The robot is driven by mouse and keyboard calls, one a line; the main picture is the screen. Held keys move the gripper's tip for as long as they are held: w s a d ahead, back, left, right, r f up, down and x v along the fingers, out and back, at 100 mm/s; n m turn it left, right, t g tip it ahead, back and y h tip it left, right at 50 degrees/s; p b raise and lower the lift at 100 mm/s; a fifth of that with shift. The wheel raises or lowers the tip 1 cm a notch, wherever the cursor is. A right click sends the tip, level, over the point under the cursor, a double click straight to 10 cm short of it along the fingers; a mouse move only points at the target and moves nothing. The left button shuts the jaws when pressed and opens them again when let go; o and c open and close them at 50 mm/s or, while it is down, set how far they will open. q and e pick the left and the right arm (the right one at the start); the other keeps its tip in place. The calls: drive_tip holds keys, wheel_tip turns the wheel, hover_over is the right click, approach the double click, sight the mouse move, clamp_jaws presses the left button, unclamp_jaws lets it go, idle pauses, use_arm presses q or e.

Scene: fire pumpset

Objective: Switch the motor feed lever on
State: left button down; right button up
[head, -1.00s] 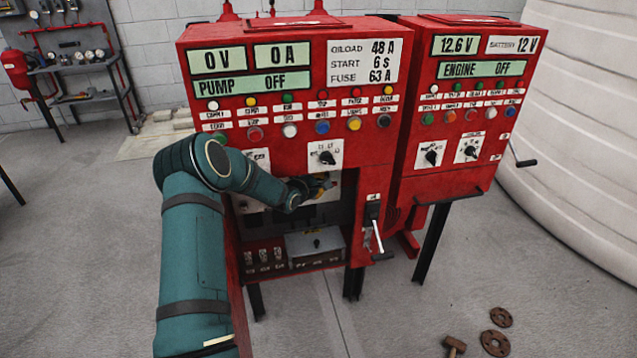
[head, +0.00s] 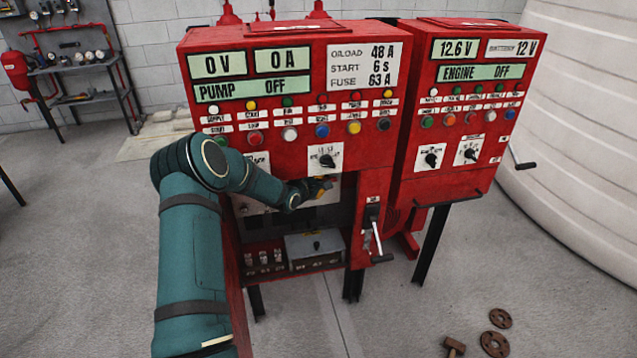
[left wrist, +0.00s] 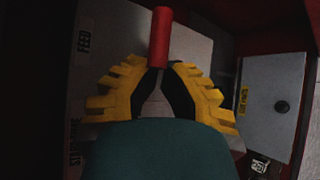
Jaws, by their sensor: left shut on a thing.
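The motor feed lever shows in the left wrist view as a red cylindrical handle (left wrist: 160,36) in front of a grey plate. In the head view, my left gripper (head: 319,189) reaches into the open bay of the red pump cabinet (head: 372,185); the lever is hidden there by the arm and cabinet. My right gripper is in neither view.
A grey box (head: 313,250) sits low in the bay, beside several small fuse-like parts (head: 263,260). A crank handle (head: 377,240) projects at the cabinet's right front. The engine cabinet (head: 455,130) stands to the right. A hammer (head: 453,346) and rusty discs (head: 495,343) lie on the floor.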

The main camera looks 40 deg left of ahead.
use_arm(q)
drive_tip(key=shift+w+a+r, duration=0.15)
drive_tip(key=shift+a+r, duration=0.05)
drive_tip(key=shift+r, duration=0.5)
drive_tip(key=f+v, duration=0.1)
drive_tip(key=v, duration=0.6)
drive_tip(key=shift+s+d, duration=0.15)
drive_tip(key=shift+s, duration=0.45)
